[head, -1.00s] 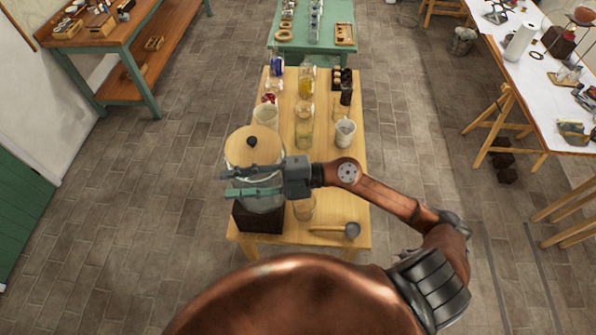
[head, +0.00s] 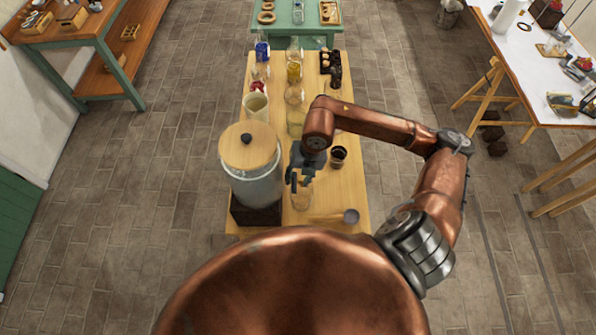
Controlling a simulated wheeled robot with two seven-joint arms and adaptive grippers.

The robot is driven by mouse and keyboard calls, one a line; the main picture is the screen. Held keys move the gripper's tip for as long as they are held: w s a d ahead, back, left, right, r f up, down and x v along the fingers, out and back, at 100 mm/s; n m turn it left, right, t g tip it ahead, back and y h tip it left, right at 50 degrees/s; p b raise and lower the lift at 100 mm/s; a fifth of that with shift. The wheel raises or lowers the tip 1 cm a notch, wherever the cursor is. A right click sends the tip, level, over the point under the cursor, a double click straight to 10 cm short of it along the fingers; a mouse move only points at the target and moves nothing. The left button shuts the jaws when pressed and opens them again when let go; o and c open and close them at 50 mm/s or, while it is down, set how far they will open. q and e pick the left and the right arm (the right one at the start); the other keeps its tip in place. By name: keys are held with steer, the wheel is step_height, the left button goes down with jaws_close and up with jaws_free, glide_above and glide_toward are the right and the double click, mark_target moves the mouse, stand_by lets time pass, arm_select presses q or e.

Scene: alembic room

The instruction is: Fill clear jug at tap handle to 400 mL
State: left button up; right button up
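The clear jug (head: 302,200) stands on the wooden table, to the right of the dispenser, and its upper part is partly hidden by my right gripper. My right gripper (head: 301,182) points down at the jug's top, and I cannot tell whether it touches the jug or how its fingers stand. The glass dispenser (head: 252,187) has a round wooden lid with a dark knob and sits on a dark block. I cannot make out its tap handle. No level or marking on the jug is readable. My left gripper is not in view.
A ladle (head: 348,216) lies near the table's front right corner. A dark-filled cup (head: 338,157) stands right of my gripper. A cream jug (head: 256,105), a tall glass vessel (head: 296,122) and several bottles stand farther back. My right forearm crosses above the table's right side.

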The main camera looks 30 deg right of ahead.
mark_target(295, 184)
steer(key=shift+w+a+f, duration=0.1)
steer(key=shift+w+f, duration=0.05)
steer(key=shift+f, duration=0.45)
steer(key=shift+w+a+f, duration=0.1)
steer(key=shift+w+f, duration=0.05)
steer(key=shift+f, duration=0.45)
steer(key=shift+a+f, duration=0.15)
steer(key=shift+f, duration=0.5)
steer(key=shift+c, duration=0.5)
jaws_close()
steer(key=c, duration=0.6)
jaws_free()
jaws_close()
